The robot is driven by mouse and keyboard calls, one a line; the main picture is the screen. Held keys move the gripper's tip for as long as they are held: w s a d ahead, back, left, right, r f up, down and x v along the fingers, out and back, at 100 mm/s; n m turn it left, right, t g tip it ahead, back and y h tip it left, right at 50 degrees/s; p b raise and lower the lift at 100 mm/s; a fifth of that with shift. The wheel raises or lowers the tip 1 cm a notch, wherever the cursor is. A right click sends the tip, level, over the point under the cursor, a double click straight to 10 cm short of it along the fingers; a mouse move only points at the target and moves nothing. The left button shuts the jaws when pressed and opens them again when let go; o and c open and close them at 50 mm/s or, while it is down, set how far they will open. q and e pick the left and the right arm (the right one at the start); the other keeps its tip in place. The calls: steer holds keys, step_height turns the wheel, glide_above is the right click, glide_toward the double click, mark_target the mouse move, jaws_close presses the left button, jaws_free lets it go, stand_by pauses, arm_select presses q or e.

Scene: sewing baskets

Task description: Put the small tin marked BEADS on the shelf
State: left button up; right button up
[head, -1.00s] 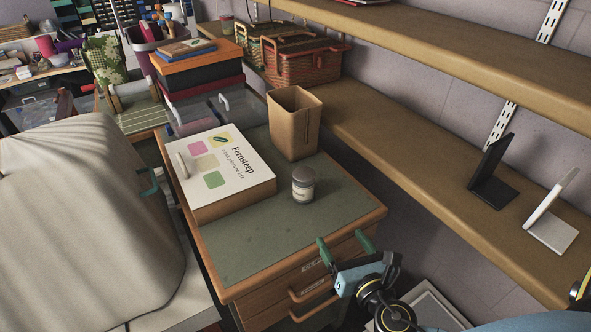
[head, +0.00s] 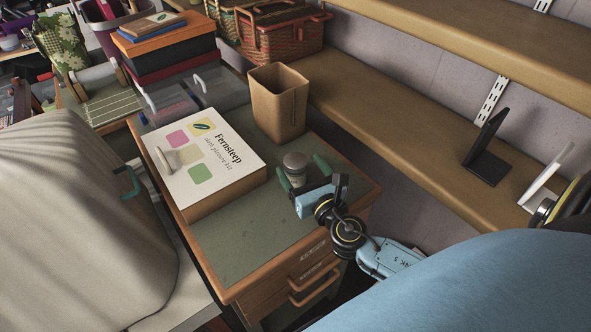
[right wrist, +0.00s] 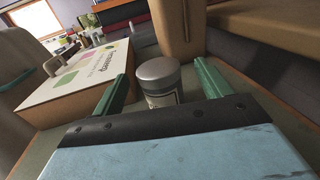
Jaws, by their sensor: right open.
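A small tin (head: 296,163) with a grey lid and pale label stands upright on the green top of the drawer cabinet (head: 235,245); its lettering is not readable. My right gripper (head: 303,173) is open, with its green fingers on either side of the tin. In the right wrist view the tin (right wrist: 160,84) stands between the spread fingers, with a gap visible on each side. The lower wooden shelf (head: 395,125) runs along the wall behind the cabinet, and its front stretch is bare. My left gripper is not seen.
A flat Fernsteep box (head: 225,155) lies left of the tin, and a tall brown bin (head: 279,105) stands behind it. A black stand (head: 484,155) and a white stand (head: 545,178) occupy the shelf's right part. Wicker baskets (head: 283,38) sit at its far end.

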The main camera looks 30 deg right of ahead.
mark_target(290, 154)
steer(key=w, duration=0.5)
steer(key=shift+d, duration=0.15)
steer(key=c, duration=1.1)
